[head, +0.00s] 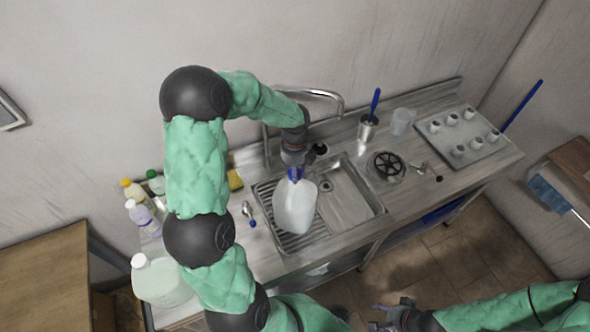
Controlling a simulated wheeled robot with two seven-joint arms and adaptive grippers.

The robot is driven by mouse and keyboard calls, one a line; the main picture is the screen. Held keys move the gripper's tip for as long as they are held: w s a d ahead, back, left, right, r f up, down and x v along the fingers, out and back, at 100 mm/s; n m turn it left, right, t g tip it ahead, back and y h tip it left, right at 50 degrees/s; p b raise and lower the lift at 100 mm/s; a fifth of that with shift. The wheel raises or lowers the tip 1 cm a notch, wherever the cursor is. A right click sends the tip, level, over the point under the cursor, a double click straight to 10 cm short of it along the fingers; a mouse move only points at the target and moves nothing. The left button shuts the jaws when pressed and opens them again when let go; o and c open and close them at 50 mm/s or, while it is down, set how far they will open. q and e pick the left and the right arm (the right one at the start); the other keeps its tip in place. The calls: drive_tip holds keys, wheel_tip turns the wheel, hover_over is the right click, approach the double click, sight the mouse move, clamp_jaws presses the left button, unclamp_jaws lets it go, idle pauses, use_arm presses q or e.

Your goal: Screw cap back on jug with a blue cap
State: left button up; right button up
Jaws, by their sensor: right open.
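A translucent white jug (295,210) stands on the ribbed drainboard at the left of the sink. Something blue, apparently the blue cap (294,173), shows at its top. My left gripper (294,169) points down right above the jug's neck, at the blue part. Its fingers are small and partly hide the neck, so I cannot tell whether they are closed on the cap or whether the cap sits on the thread. My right gripper (378,317) is open and empty at the bottom edge, low in front of the counter.
A large jug with a white cap (160,280) and several bottles (140,217) stand at the counter's left. The faucet (325,97) rises behind the sink (350,200). A steel cup (367,130) and a tray of cups (463,138) are at right.

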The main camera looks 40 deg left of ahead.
use_arm(q)
drive_tip(key=shift+f+b, duration=0.4)
drive_tip(key=shift+f, duration=0.7)
idle(2.5)
drive_tip(key=shift+s, duration=0.1)
drive_tip(key=shift+m+p, duration=1.3)
drive_tip(key=shift+m, duration=0.1)
drive_tip(key=shift+m+p, duration=1.2)
drive_tip(key=shift+m, duration=0.2)
drive_tip(key=shift+f, duration=0.1)
drive_tip(key=shift+m+p, duration=2)
drive_tip(key=shift+p, duration=0.15)
drive_tip(key=shift+m+p, duration=0.75)
drive_tip(key=shift+m, duration=0.15)
